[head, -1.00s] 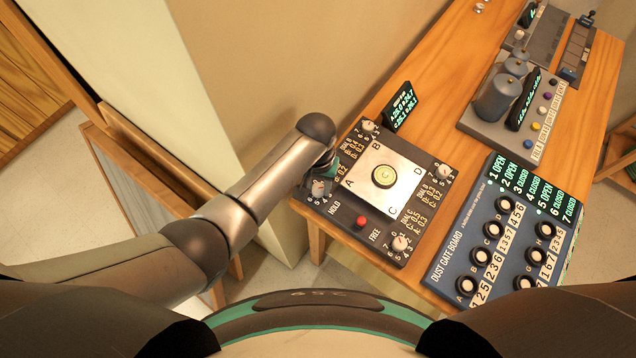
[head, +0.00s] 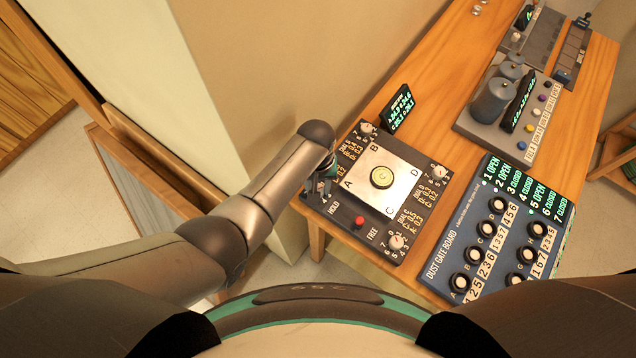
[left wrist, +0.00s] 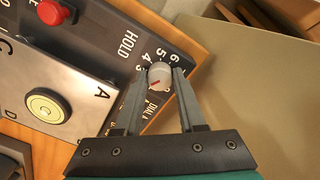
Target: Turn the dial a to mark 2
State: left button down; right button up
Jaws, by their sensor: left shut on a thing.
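Dial A (left wrist: 159,75) is a round, light grey knob with a red pointer line, at a corner of the dark panel (head: 352,205). My left gripper (left wrist: 160,72) is shut on the knob, one finger on each side of it. In the left wrist view the red line points down and left. The numbers 4, 5 and 6 show above the knob; other marks are partly hidden by the fingers. In the head view my left gripper (head: 322,184) covers most of dial A. My right gripper is not in view.
The panel has a red button (head: 359,221) by HOLD and FREE, a silver plate with a yellow-green disc (head: 381,177), and other dials (head: 397,242). A display (head: 400,108) stands behind it. The dust gate board (head: 500,225) is to the right. A wall rises beside the table.

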pick_arm(q)
jog(key=c, duration=0.5)
grip_release()
jog(key=shift+r, duration=0.1)
jog(key=shift+r, duration=0.3)
notch_tip(320, 180, up, 14)
jog(key=p, duration=0.2)
jog(key=shift+a+r+p, duration=0.15)
jog(key=shift+r+p, duration=0.05)
jog(key=shift+p, duration=0.2)
